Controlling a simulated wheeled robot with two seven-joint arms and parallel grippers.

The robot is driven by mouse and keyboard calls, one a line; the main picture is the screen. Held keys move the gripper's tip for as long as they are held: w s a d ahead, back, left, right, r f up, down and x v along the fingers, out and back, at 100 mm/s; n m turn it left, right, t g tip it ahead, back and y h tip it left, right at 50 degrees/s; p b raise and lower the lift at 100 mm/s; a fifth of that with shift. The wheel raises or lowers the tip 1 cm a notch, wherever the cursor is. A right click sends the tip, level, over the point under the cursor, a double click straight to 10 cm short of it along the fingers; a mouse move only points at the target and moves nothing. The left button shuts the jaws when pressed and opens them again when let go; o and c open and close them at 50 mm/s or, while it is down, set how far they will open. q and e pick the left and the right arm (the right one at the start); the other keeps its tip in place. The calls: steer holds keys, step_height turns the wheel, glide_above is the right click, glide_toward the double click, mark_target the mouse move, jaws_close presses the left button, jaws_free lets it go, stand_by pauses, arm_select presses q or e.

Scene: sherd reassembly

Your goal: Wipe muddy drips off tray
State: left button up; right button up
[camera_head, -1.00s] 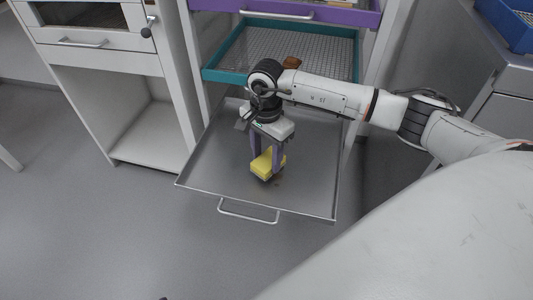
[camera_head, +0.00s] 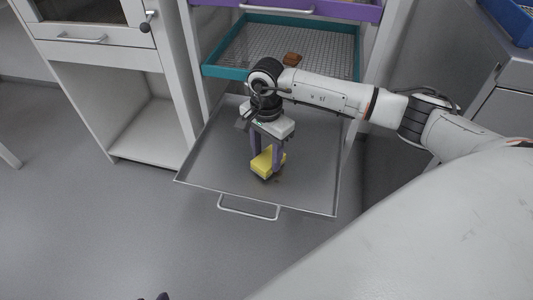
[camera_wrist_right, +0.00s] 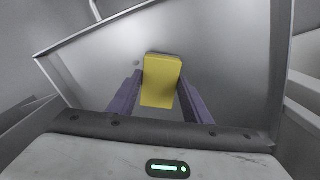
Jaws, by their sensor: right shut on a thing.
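A grey metal tray (camera_head: 215,165) with a low rim and a front handle is pulled out below the teal tray. My right gripper (camera_head: 266,160) points down over the tray's front middle and is shut on a yellow sponge (camera_head: 262,163). The sponge is at the tray surface; whether it presses on it I cannot tell. Small dark brown specks (camera_head: 277,181) lie beside the sponge's front right. In the right wrist view the sponge (camera_wrist_right: 161,80) sits between the purple fingers. Part of the tray is hidden by my right arm. Only a dark tip shows at the bottom edge, perhaps my left gripper.
A teal mesh tray (camera_head: 225,71) holding a brown sherd (camera_head: 292,58) is just above and behind. A purple drawer (camera_head: 330,10) is higher up. A white cabinet (camera_head: 105,60) stands at left. The floor in front is clear.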

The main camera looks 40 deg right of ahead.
steer(key=shift+f+b, duration=0.85)
steer(key=shift+f, duration=0.25)
steer(key=shift+s+d, duration=0.1)
